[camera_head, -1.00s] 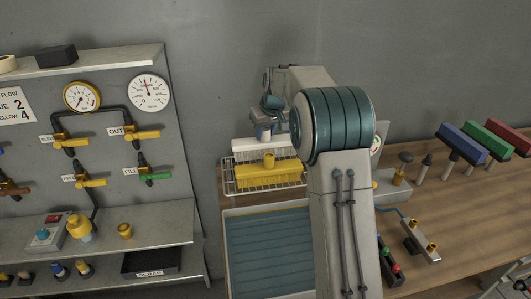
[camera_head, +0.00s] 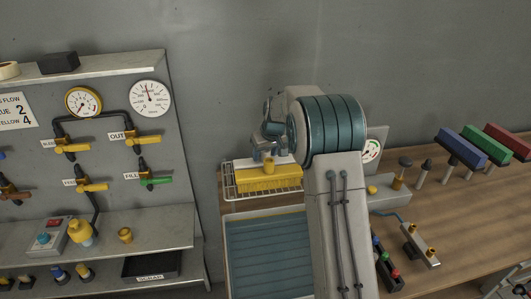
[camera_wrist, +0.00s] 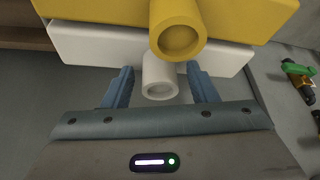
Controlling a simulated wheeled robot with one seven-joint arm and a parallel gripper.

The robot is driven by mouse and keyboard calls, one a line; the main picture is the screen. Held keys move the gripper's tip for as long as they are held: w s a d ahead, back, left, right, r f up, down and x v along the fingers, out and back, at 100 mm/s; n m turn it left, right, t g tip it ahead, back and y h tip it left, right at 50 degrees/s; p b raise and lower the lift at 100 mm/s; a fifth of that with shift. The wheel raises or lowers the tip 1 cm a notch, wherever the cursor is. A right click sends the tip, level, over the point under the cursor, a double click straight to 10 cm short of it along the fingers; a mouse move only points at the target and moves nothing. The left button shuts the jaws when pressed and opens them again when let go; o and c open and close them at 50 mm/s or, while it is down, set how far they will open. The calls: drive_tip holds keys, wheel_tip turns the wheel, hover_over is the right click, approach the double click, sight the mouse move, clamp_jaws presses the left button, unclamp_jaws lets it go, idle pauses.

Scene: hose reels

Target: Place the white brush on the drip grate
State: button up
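The white brush (camera_head: 240,164) lies level at the drip grate (camera_head: 229,187), directly behind the yellow brush (camera_head: 268,178). It appears to rest on the wires, but its underside is hidden. In the wrist view the white brush (camera_wrist: 95,44) shows its round white socket (camera_wrist: 160,80) between my fingers. My gripper (camera_wrist: 160,72) is open around that socket, with a gap on each side. In the head view my gripper (camera_head: 268,152) is low over the white brush, partly hidden by my arm. The yellow brush (camera_wrist: 230,18) is close alongside in the wrist view.
A blue ribbed tray (camera_head: 268,255) lies in front of the grate. A gauge (camera_head: 371,150) and fittings stand right of my arm. Blue (camera_head: 461,144) and red (camera_head: 508,141) brushes stand farther right. A valve panel (camera_head: 110,165) is at the left.

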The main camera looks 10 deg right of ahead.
drive_tip(key=shift+r, duration=0.1)
drive_tip(key=shift+r, duration=0.2)
drive_tip(key=b+v, duration=0.2)
drive_tip(key=v, duration=1)
drive_tip(key=s+a+r+m, duration=0.1)
drive_tip(key=s+m, duration=0.1)
drive_tip(key=s, duration=1.8)
drive_tip(key=s+f, duration=0.3)
drive_tip(key=s, duration=0.6)
drive_tip(key=s+f+m+g+h, duration=0.1)
drive_tip(key=s+f, duration=0.2)
drive_tip(key=s, duration=0.5)
drive_tip(key=shift+s+f, duration=0.3)
drive_tip(key=shift+s, duration=0.05)
drive_tip(key=shift+a, duration=0.1)
